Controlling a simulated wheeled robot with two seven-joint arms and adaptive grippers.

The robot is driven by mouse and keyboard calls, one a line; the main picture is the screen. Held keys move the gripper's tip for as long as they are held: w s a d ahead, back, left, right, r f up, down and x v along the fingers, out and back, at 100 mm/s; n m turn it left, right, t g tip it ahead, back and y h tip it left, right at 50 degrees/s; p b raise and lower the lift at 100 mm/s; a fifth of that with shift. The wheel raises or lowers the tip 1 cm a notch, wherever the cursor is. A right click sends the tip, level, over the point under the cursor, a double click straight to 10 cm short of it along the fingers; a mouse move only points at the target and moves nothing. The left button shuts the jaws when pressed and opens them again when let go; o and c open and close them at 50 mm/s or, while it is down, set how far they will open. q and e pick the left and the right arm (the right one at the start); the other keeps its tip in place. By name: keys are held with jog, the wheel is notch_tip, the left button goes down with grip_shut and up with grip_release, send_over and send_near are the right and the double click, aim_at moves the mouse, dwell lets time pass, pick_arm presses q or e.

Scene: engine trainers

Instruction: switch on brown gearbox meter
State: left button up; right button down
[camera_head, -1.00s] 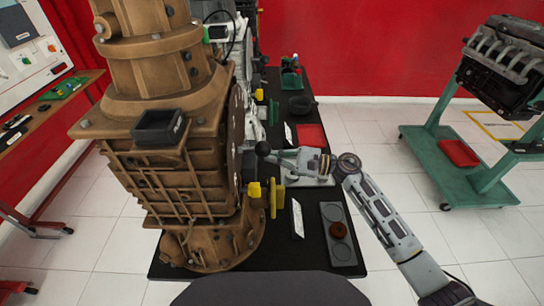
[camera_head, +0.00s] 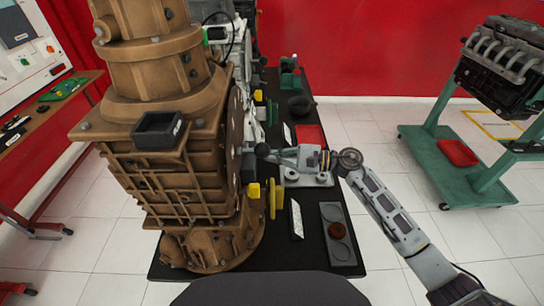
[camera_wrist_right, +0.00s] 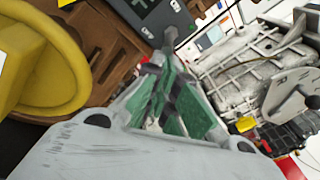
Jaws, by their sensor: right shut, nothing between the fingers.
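The brown gearbox (camera_head: 165,185) stands upright at the left of the head view. In the right wrist view a dark grey panel with white labels (camera_wrist_right: 150,14), perhaps its meter, lies beyond my fingertips. My right gripper (camera_head: 279,156) is at the gearbox's right side, close to a dark ball-ended lever (camera_head: 263,149). In the wrist view its green fingers (camera_wrist_right: 166,62) are shut and empty. A grey rod (camera_wrist_right: 170,38) shows just past the fingertips; I cannot tell whether they touch it. The meter's switch is not clear. My left gripper is not in view.
A yellow handwheel (camera_head: 272,199) on the gearbox is close below my gripper; it fills the wrist view's left side (camera_wrist_right: 45,60). The black table (camera_head: 316,262) carries a grey tray (camera_head: 338,250) and a red tray (camera_head: 310,135).

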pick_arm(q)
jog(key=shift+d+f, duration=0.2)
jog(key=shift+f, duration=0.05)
pick_arm(e)
jog(key=shift+d+r, duration=0.1)
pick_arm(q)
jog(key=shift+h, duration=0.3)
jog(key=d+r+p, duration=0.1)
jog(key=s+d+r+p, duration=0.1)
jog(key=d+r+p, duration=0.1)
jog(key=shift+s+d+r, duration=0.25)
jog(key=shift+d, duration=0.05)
pick_arm(e)
jog(key=h, duration=0.1)
jog(key=r+h, duration=0.1)
jog(key=h, duration=0.1)
jog(key=r+h, duration=0.1)
jog(key=shift+d+n+g+h, duration=0.3)
jog(key=shift+d+n, duration=0.05)
jog(key=shift+n, duration=0.05)
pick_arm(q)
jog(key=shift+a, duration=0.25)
